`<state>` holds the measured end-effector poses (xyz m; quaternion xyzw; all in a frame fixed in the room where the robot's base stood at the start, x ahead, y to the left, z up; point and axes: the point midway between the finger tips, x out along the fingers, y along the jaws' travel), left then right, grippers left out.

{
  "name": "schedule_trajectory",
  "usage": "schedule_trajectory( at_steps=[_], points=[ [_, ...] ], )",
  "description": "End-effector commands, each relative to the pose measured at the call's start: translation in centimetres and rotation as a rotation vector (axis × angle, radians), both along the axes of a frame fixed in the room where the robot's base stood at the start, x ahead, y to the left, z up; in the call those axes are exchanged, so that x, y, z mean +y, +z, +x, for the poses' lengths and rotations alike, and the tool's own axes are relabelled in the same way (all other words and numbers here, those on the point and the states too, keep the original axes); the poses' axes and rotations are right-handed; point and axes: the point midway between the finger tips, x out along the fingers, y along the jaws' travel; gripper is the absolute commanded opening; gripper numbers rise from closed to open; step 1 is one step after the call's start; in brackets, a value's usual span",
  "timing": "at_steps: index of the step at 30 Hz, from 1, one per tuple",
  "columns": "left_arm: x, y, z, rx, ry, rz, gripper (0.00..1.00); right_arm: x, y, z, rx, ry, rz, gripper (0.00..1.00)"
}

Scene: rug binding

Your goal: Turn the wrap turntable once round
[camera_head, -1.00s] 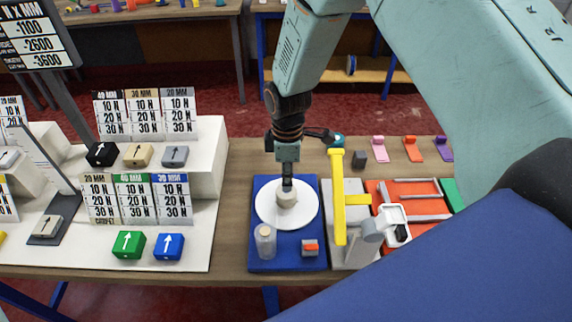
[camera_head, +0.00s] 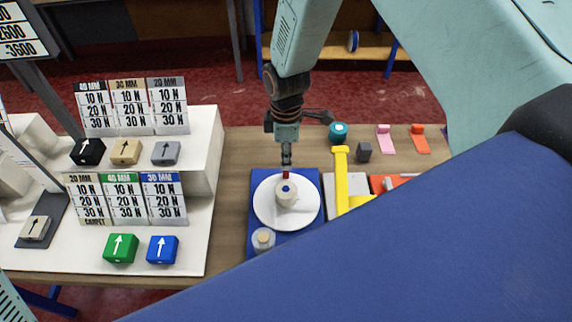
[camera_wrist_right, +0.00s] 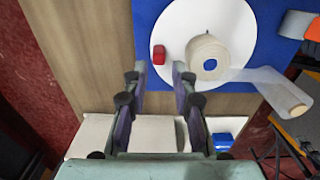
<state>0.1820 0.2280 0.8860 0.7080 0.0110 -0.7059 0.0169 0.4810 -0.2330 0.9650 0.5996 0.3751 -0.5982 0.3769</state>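The wrap turntable is a white disc (camera_head: 265,212) on a blue base (camera_head: 255,183), right of centre in the head view. A beige roll (camera_head: 287,195) with a blue centre stands on it. A small red knob (camera_head: 286,175) sits near the disc's far edge; it also shows in the wrist view (camera_wrist_right: 159,55). My right gripper (camera_head: 286,163) is at that far edge. In the wrist view its fingers (camera_wrist_right: 159,76) are apart, with the knob just beyond the gap between the tips. I cannot tell whether they touch it. My left gripper is not in view.
A clear roll with a wooden end (camera_head: 263,240) stands at the base's front left. A yellow handle (camera_head: 341,180) rises to the right. Green (camera_head: 121,248) and blue (camera_head: 163,249) blocks lie on the white stand at left. My blue body part hides the front right.

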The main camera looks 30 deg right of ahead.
Motion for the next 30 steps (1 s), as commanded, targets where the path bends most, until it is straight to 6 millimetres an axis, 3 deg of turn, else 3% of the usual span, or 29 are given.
schedule_trajectory(
  at_steps=[9,22,30],
  points=[
    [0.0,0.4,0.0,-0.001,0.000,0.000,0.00,0.1,-4.6,-0.1,0.001,0.000,0.000,0.26],
    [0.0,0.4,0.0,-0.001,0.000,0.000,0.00,-0.1,-5.6,0.2,-0.001,-0.001,0.000,0.26],
    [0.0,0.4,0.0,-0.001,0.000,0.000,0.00,-0.1,-5.5,0.3,-0.002,-0.001,0.000,0.04]
  ],
)
